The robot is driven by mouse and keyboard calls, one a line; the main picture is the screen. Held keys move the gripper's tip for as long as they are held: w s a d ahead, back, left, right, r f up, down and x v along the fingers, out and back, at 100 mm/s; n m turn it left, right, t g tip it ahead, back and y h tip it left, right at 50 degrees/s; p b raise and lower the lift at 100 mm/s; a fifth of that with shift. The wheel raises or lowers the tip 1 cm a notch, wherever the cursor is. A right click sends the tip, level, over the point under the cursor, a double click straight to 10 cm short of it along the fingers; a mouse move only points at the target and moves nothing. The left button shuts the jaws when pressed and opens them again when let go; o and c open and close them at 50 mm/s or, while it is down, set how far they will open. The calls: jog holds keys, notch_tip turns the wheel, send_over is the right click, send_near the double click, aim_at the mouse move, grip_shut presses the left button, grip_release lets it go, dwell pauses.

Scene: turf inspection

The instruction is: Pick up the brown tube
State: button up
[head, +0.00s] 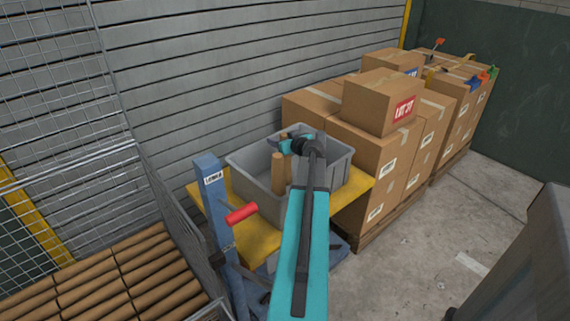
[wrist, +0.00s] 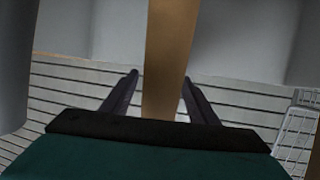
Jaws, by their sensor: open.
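A brown tube (head: 278,173) stands upright in the grey crate (head: 256,187) in the head view. Another bit of brown shows just above my gripper there; I cannot tell if it is the same tube. My gripper (head: 287,146) is over the crate, at the tube's upper part, partly hidden by my arm. In the wrist view a brown tube (wrist: 168,55) runs between the two dark fingers of my gripper (wrist: 160,82). The fingers are open, with a gap visible on the left; on the right the finger is close to the tube, and contact is unclear.
The crate sits on a yellow platform (head: 255,234) of a blue lift (head: 212,205) with a red handle (head: 241,214). Stacked cardboard boxes (head: 375,150) stand close on the right. Rows of brown rolls (head: 110,283) lie lower left. Floor (head: 440,245) is clear right of the boxes.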

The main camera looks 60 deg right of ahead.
grip_shut()
jog(key=shift+r, duration=0.15)
notch_tip(320, 180, up, 10)
dwell(0.8)
dwell(0.5)
